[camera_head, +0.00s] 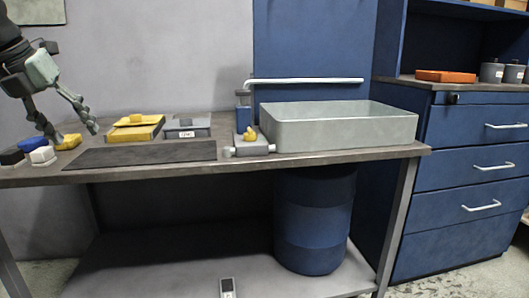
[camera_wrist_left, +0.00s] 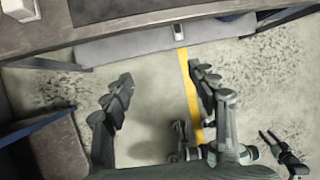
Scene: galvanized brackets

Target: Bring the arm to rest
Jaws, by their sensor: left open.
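My left gripper (camera_head: 76,134) comes in at the upper left of the head view. Its fingers are apart and hang above the left end of the workbench, near a yellow block. In the left wrist view, my left gripper (camera_wrist_left: 155,95) is open with nothing between its fingers, and the floor with a yellow line shows beyond it. My right gripper is not in the head view. A gripper-like part at the lower right of the left wrist view (camera_wrist_left: 284,152) may be mine, but I cannot tell its state.
The workbench (camera_head: 340,156) holds small blocks (camera_head: 42,155), a yellow case (camera_head: 135,132), a grey case (camera_head: 187,127), a dark mat (camera_head: 140,154), a valve-like part (camera_head: 250,143) and a grey bin (camera_head: 345,133). A blue barrel (camera_head: 313,222) stands below. Blue drawers (camera_head: 470,165) are at right.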

